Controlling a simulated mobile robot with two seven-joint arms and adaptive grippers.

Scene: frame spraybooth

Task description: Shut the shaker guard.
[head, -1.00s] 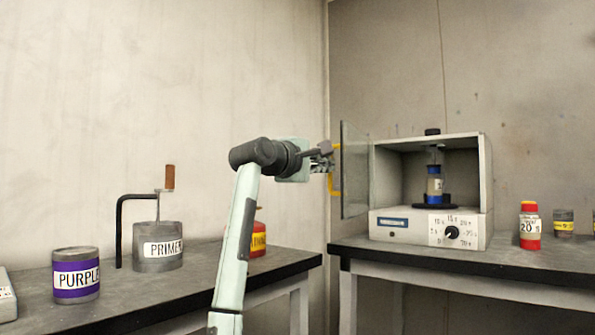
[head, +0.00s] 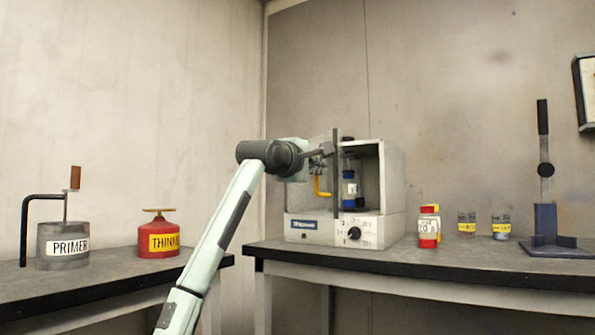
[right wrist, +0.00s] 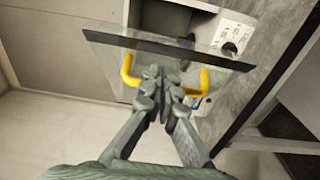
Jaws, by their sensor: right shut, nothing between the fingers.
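The shaker (head: 302,227) is a pale cabinet on the right-hand bench, with a bottle (head: 349,188) inside its open chamber. Its guard (head: 336,163) is a clear panel standing open, seen nearly edge-on in the head view. Its yellow handle (head: 321,188) is on the left face. In the right wrist view the guard (right wrist: 165,51) crosses the top and the handle (right wrist: 127,70) bends toward me. My right gripper (head: 325,150) is shut and empty; its fingers (right wrist: 163,80) lie between the handle's two ends, hiding its middle. I cannot tell whether they touch. My left gripper is out of view.
A red-capped bottle (head: 428,228), two small jars (head: 467,224) (head: 501,227) and a blue lever stand (head: 550,242) are right of the shaker. The primer can (head: 62,247) and red thinner can (head: 158,238) stand on the left bench. A gap separates the benches.

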